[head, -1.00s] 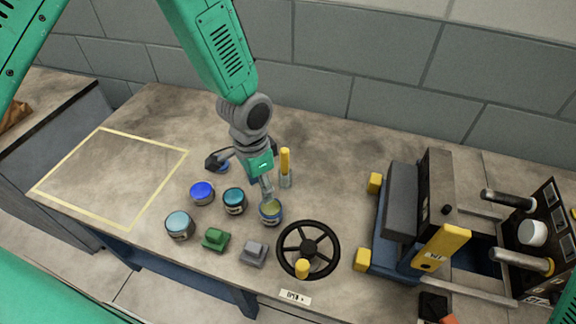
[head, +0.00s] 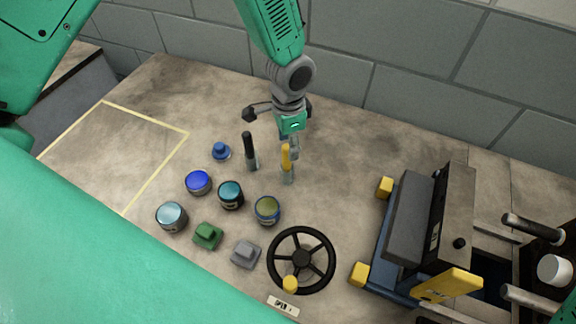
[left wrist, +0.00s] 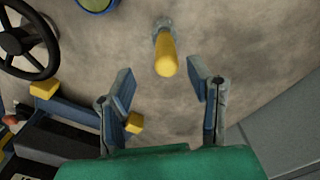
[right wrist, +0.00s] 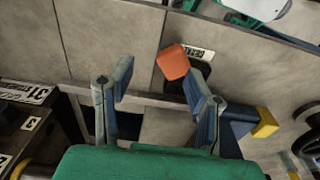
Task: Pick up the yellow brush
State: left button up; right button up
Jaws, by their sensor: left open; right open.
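The yellow brush (head: 286,158) stands upright on the bench, with a yellow handle above a grey lower part. In the left wrist view its handle (left wrist: 166,58) points towards the camera, ahead of the fingers and roughly centred between them. My left gripper (head: 294,148) is open and empty, just behind the brush in the head view; whether a finger touches it I cannot tell. My right gripper (right wrist: 158,82) is open and empty in its own wrist view, near an orange-ended object (right wrist: 172,62); it does not show in the head view.
A black-handled brush (head: 250,150) stands left of the yellow one. In front are several paint pots, including an olive-topped one (head: 267,210), a green block (head: 207,236), a grey block (head: 245,253) and a black handwheel (head: 301,260). A press-like machine (head: 415,220) stands right.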

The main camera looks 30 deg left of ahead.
aim_at(287, 159)
pick_arm(q)
notch_tip(287, 159, down, 2)
jog(key=shift+w+f, duration=0.1)
jog(key=shift+w, duration=0.05)
jog(key=shift+w+a+f+p, duration=0.1)
jog(key=shift+a+f+p, duration=0.1)
jog(key=shift+f, duration=1.15)
jog(key=shift+w+a+f+p, duration=0.1)
jog(key=shift+f+p, duration=0.05)
jog(key=shift+f, duration=1.15)
jog(key=shift+s, duration=0.1)
grip_shut()
